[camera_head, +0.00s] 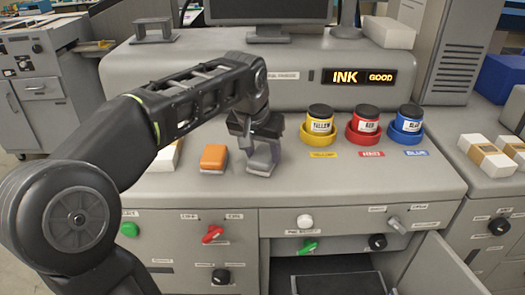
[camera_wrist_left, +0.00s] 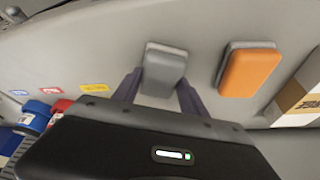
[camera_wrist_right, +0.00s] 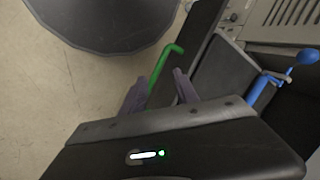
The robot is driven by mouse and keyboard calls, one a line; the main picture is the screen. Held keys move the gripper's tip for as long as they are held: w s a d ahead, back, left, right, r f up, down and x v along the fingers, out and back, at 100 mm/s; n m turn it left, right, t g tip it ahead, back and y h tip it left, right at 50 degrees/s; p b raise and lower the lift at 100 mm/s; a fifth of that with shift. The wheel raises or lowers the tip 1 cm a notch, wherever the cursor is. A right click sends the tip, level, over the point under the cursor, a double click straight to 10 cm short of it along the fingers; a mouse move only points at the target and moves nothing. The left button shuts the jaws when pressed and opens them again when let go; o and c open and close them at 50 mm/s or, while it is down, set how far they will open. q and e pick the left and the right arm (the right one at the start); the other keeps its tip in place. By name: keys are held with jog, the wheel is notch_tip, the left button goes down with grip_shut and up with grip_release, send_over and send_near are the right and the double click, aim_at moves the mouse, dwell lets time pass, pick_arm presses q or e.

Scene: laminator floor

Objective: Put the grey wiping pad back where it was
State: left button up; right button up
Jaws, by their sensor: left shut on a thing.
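The grey wiping pad (camera_head: 262,158) is at the left part of the machine's top, just right of an orange pad (camera_head: 214,157). My left gripper (camera_head: 257,140) comes down over it and is shut on it. In the left wrist view the grey pad (camera_wrist_left: 163,70) sits between the two fingers, with the orange pad (camera_wrist_left: 248,70) beside it, apart. I cannot tell whether the grey pad touches the surface.
Yellow (camera_head: 320,125), red (camera_head: 363,124) and blue (camera_head: 407,124) ink pots stand in matching rings to the right. The top before the pots is clear.

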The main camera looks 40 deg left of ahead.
pick_arm(q)
jog(key=o, duration=1.3)
jog(key=shift+f, duration=0.1)
jog(key=shift+r, duration=0.25)
jog(key=p+v, duration=0.1)
jog(key=v, duration=1.1)
